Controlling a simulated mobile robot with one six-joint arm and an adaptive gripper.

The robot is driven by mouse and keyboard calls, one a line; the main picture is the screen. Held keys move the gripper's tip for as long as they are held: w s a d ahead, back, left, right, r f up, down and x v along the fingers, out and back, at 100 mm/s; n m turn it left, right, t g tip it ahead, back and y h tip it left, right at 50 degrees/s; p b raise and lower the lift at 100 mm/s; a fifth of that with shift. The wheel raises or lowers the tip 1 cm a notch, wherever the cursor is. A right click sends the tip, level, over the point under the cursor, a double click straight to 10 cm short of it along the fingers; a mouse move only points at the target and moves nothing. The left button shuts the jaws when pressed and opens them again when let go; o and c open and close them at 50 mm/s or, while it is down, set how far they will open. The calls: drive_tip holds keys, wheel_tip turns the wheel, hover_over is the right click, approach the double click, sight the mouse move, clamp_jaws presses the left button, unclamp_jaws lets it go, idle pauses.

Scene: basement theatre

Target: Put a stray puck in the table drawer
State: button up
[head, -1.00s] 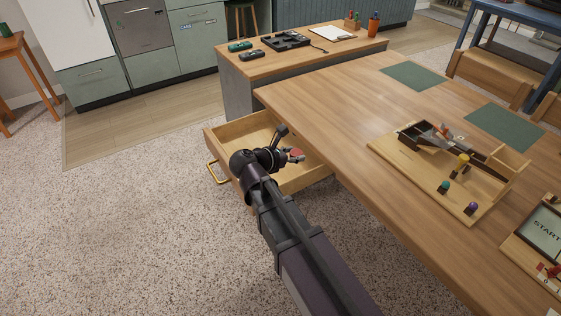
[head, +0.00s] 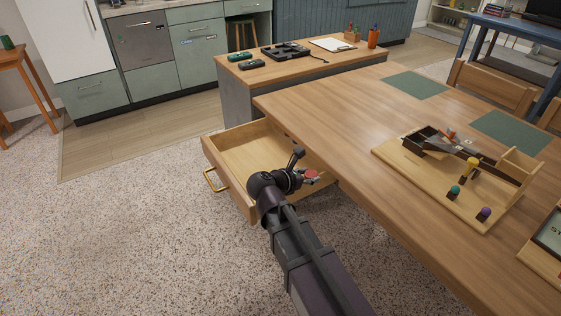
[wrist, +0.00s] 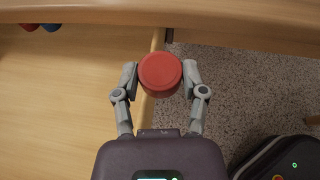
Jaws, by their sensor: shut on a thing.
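The red puck (wrist: 160,74) is held between the two grey fingertips of my gripper (wrist: 160,80) in the wrist view. The puck also shows small and red at my gripper (head: 312,174) in the head view. The table drawer (head: 232,183) is pulled open, with a gold handle at its front. In the wrist view the drawer's side wall (wrist: 147,112) runs just under the puck, with the drawer floor to the left and carpet to the right. My gripper is over that wall; its exact height cannot be told. Part of the drawer is hidden behind my arm.
Small red and blue things (wrist: 38,26) show in the drawer's corner under the table edge. The long wooden table (head: 330,110) bears a wooden board with a ramp (head: 440,180) and green mats (head: 415,86). A desk with small devices stands behind. Carpet is clear at left.

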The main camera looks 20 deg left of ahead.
drive_tip(key=w+a, duration=0.3)
drive_tip(key=a, duration=0.1)
drive_tip(key=w+a+f+b, duration=0.1)
drive_tip(key=w+a, duration=0.2)
drive_tip(key=a, duration=0.1)
drive_tip(key=w+a, duration=0.3)
drive_tip(key=a, duration=0.2)
drive_tip(key=shift+w+f, duration=0.2)
drive_tip(key=shift+f, duration=0.05)
drive_tip(key=shift+d, duration=0.1)
drive_tip(key=shift+b, duration=0.3)
drive_tip(key=shift+f+b, duration=1.7)
drive_tip(key=shift+f, duration=0.1)
drive_tip(key=shift+f+b, duration=0.5)
drive_tip(key=shift+b, duration=0.1)
drive_tip(key=shift+s, duration=0.1)
drive_tip(key=o, duration=0.8)
drive_tip(key=shift+d, duration=0.1)
drive_tip(key=shift+o, duration=0.2)
drive_tip(key=shift+r, duration=0.1)
